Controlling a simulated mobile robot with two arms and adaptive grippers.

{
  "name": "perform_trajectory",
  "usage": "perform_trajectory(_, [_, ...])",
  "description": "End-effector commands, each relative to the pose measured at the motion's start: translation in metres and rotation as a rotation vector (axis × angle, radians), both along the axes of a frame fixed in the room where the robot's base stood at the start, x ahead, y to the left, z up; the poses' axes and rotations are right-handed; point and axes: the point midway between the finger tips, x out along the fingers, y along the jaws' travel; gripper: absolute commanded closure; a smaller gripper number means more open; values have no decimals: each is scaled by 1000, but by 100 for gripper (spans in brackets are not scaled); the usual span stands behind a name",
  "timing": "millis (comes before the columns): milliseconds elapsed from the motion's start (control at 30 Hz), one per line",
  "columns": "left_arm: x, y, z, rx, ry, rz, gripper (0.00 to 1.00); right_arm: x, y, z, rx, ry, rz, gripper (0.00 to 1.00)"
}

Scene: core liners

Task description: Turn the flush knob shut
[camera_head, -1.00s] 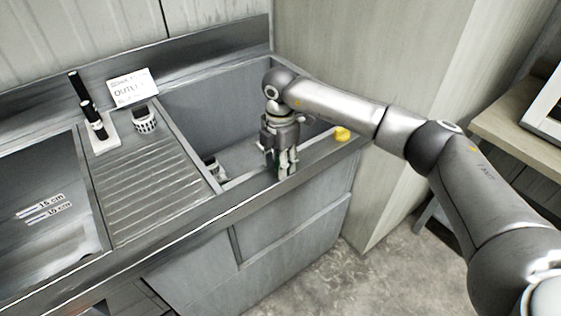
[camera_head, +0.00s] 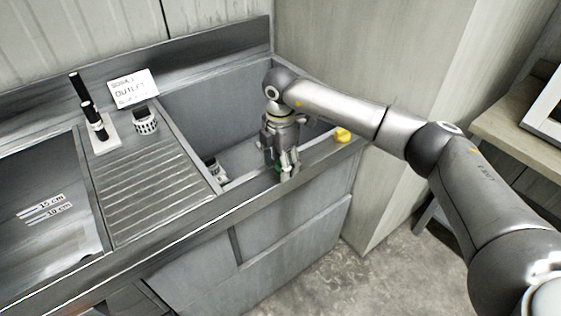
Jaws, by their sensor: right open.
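My right gripper (camera_head: 287,172) points down at the front rim of the sink basin, with its jaws open. A small green piece (camera_head: 277,168), possibly the flush knob, shows beside its fingers and is mostly hidden by them. I cannot tell whether the fingers touch it. A yellow knob (camera_head: 342,135) sits on the rim at the basin's right corner, apart from the gripper. My left gripper is not in view.
The sink basin (camera_head: 205,100) has a small fitting (camera_head: 217,170) at its left inner wall. A wooden panel (camera_head: 400,70) stands to the right.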

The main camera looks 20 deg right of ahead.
Motion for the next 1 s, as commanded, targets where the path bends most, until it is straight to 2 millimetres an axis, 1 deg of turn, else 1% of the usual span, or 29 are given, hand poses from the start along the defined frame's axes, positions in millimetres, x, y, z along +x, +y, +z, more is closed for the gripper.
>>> perform_trajectory(167, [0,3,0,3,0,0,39,0,0,0,0,1,1,39])
perform_trajectory(267, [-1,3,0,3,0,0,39,0,0,7,0,0,1,39])
perform_trajectory(367, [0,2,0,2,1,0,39,0,0,22,1,-2,2,39])
perform_trajectory(600, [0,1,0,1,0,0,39,1,0,74,0,-4,2,39])
perform_trajectory(700, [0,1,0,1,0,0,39,1,0,92,1,-3,1,39])
perform_trajectory(833, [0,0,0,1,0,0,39,1,0,110,1,-2,0,39])
perform_trajectory(1000, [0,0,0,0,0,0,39,0,0,119,0,1,0,39])
